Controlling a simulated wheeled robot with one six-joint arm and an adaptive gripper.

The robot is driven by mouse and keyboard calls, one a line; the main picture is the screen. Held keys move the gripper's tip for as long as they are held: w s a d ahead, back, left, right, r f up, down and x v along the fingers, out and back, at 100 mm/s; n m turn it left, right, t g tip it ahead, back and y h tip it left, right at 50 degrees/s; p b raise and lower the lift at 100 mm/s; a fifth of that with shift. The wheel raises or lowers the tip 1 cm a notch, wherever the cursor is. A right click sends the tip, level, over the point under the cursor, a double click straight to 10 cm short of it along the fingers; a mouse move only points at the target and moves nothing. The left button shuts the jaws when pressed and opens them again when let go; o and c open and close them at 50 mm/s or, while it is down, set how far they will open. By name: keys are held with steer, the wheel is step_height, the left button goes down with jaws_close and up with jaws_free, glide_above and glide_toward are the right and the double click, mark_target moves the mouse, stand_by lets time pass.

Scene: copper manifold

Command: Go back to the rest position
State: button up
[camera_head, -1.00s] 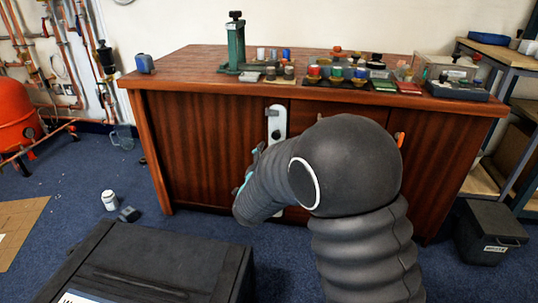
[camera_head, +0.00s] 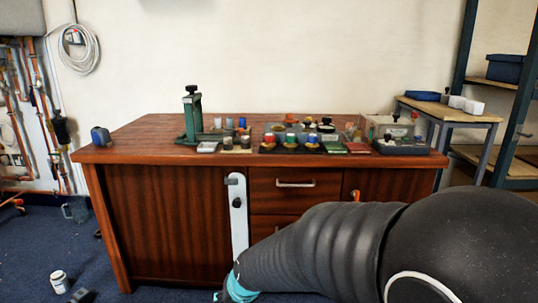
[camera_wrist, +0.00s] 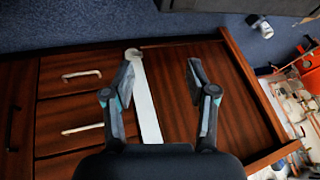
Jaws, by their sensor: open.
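My gripper (camera_wrist: 160,66) is open in the wrist view, its two dark fingers with teal joints spread apart and nothing between them. It faces the front of a dark reddish wooden cabinet (camera_head: 160,215). A long white bar (camera_head: 238,212) is fixed upright on the cabinet front. In the wrist view the white bar (camera_wrist: 145,100) lies behind the gap between the fingers, nearer the left finger. In the head view my arm comes in from the right, and only a teal part of the gripper end shows at the bottom edge. Whether anything touches the cabinet cannot be told.
Drawers with a pale handle (camera_head: 296,184) are closed. A small white container (camera_head: 59,281) stands on the blue carpet. Shelving (camera_head: 500,125) stands at right.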

steer(key=s+d+r+h+p, duration=0.1)
steer(key=s+d+r+p, duration=0.2)
steer(key=s+d+r, duration=0.6)
steer(key=s+d+r+m+t+h+p, duration=0.1)
steer(key=s+d+r+p, duration=0.3)
steer(key=s+d+r, duration=0.5)
steer(key=d+r+h, duration=0.1)
steer(key=d+r, duration=0.3)
steer(key=d, duration=0.2)
steer(key=shift+s+d+h, duration=0.2)
steer(key=shift+d+h, duration=0.1)
steer(key=shift+d, duration=0.1)
